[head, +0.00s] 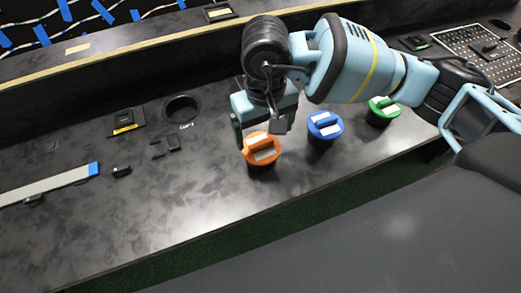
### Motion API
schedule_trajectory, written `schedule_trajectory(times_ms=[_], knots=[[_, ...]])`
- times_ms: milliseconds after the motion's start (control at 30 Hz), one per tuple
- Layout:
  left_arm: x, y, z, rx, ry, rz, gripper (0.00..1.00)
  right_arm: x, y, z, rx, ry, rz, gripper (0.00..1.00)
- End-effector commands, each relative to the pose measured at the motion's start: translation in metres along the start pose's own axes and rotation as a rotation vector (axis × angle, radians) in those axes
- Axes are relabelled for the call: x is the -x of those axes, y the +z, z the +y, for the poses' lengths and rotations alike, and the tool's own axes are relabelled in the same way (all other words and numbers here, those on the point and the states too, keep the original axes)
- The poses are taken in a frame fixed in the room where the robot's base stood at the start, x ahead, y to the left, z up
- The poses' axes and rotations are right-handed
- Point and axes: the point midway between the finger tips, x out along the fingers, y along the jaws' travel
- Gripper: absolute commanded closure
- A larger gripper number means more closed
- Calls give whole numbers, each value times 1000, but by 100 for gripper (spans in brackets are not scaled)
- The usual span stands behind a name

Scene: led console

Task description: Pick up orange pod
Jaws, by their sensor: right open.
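The orange pod (261,150) is a round black-based piece with an orange top and a pale label, standing upright on the dark console near its front edge. My right gripper (262,136) points down just above and behind it, with one finger at the pod's left side and the other hidden or unclear near its right. The jaws are open; I cannot tell whether they touch the pod. My left gripper is not in view.
A blue pod (324,127) and a green pod (382,110) stand to the right of the orange one. A round hole (182,108) and small black parts (168,145) are to the left. A grey strip with a blue end (50,184) lies at far left. The console's front left is clear.

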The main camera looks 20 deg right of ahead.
Motion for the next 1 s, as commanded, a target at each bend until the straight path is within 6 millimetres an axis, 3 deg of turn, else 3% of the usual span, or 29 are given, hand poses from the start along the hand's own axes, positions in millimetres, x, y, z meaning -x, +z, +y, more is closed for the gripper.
schedule_trajectory(times_ms=[133, 367, 700, 1000], knots=[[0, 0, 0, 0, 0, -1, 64, -16, 0, 0, -1, 0, -3, 10], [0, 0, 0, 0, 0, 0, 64, -24, 0, -2, -1, -2, -3, 10], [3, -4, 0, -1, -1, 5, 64, -66, -3, -4, -1, -2, -4, 10], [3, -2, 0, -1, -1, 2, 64, -71, -4, -5, 0, -2, -1, 10]])
